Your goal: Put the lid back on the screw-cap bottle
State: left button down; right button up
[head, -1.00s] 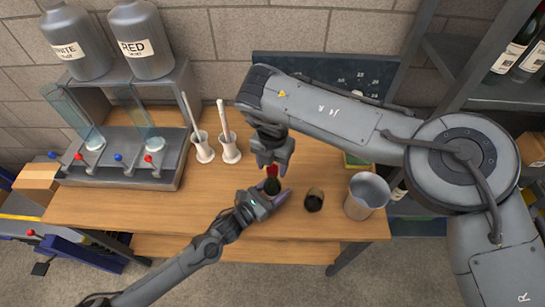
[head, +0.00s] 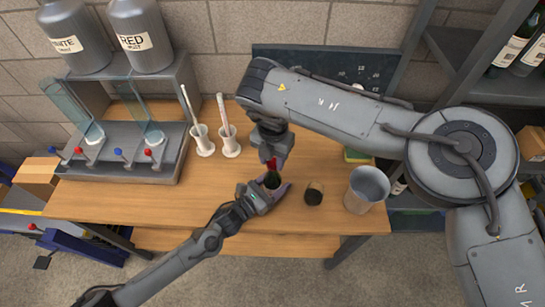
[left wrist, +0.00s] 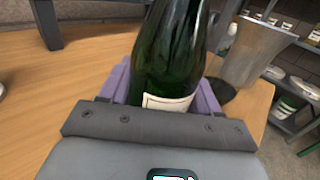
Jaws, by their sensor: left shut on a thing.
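The dark green screw-cap bottle (head: 272,181) is in my left gripper (head: 265,194) near the table's front edge. The left wrist view shows the green glass bottle (left wrist: 168,50) between my purple fingers, leaning slightly, with a pale label low on it; its top is out of frame. My right gripper (head: 273,159) is just behind and above the bottle in the head view. A small red lid (head: 271,164) shows at its fingertips and appears held there. The lid looks apart from the bottle mouth, but the exact gap is hard to tell.
A small dark-filled cup (head: 314,193) and a metal bucket (head: 367,189) stand to the right of the bottle. Two white holders (head: 230,146) with upright sticks stand behind left. A filling station (head: 125,158) occupies the table's left. Table in front left is clear.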

pick_arm(q)
jog(key=shift+f, duration=0.1)
pick_arm(e)
jog(key=o, duration=0.4)
jog(key=shift+c, duration=0.2)
notch_tip(320, 180, up, 12)
dwell(0.4)
pick_arm(q)
jog(key=shift+c, duration=0.8)
grip_release()
jog(key=shift+a, duration=0.1)
jog(key=p+v, duration=0.1)
jog(key=v, duration=0.9)
jog(key=shift+s+a, duration=0.25)
jog(key=shift+s, duration=0.05)
pick_arm(e)
jog(key=shift+r, duration=0.55)
